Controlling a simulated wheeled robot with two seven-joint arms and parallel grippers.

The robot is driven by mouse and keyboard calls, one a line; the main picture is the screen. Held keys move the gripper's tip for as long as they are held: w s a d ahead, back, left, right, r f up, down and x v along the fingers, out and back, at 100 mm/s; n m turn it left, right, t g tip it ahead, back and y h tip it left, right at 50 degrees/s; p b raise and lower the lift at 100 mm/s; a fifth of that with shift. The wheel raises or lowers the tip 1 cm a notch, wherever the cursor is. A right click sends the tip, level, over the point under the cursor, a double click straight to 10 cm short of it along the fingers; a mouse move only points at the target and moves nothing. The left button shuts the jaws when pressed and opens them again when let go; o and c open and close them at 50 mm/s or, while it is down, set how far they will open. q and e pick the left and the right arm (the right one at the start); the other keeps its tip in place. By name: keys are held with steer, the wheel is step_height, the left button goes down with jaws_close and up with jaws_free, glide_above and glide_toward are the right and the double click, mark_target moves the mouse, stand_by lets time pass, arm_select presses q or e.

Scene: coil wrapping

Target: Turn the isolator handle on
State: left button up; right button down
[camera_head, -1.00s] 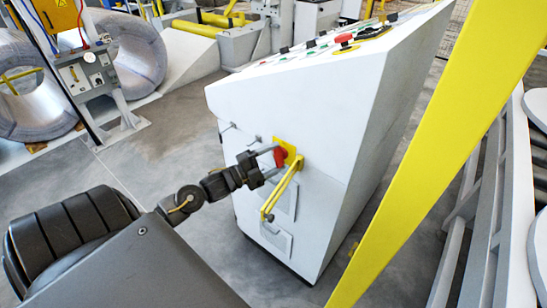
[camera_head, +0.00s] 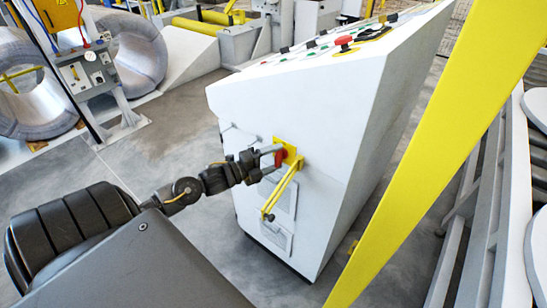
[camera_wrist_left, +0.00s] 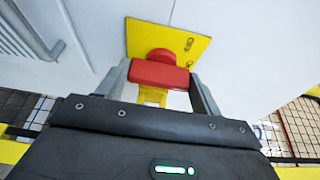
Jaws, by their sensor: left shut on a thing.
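The isolator handle is a red knob on a yellow plate (camera_head: 290,150) on the side of a white control cabinet (camera_head: 290,110). In the left wrist view the red handle (camera_wrist_left: 160,73) lies level across the picture, between the two fingers, with the yellow plate (camera_wrist_left: 185,42) behind it. My left gripper (camera_head: 277,157) is shut on the handle, one finger at each end; it also shows in the left wrist view (camera_wrist_left: 160,84). In the head view the fingers hide part of the handle. My right gripper is in neither view.
A yellow bar (camera_head: 281,188) sticks out from the cabinet just below the handle. A large yellow post (camera_head: 440,130) slants across the right. Buttons and a red knob (camera_head: 343,40) sit on the cabinet top. Wire coils (camera_head: 130,50) stand at the back left.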

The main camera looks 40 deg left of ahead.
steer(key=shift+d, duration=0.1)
arm_select(q)
steer(key=o, duration=0.7)
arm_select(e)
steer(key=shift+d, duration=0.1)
arm_select(q)
steer(key=shift+s, duration=0.1)
steer(key=b+v, duration=0.1)
steer(key=v, duration=0.9)
steer(key=shift+s+a, duration=0.15)
steer(key=shift+s, duration=0.2)
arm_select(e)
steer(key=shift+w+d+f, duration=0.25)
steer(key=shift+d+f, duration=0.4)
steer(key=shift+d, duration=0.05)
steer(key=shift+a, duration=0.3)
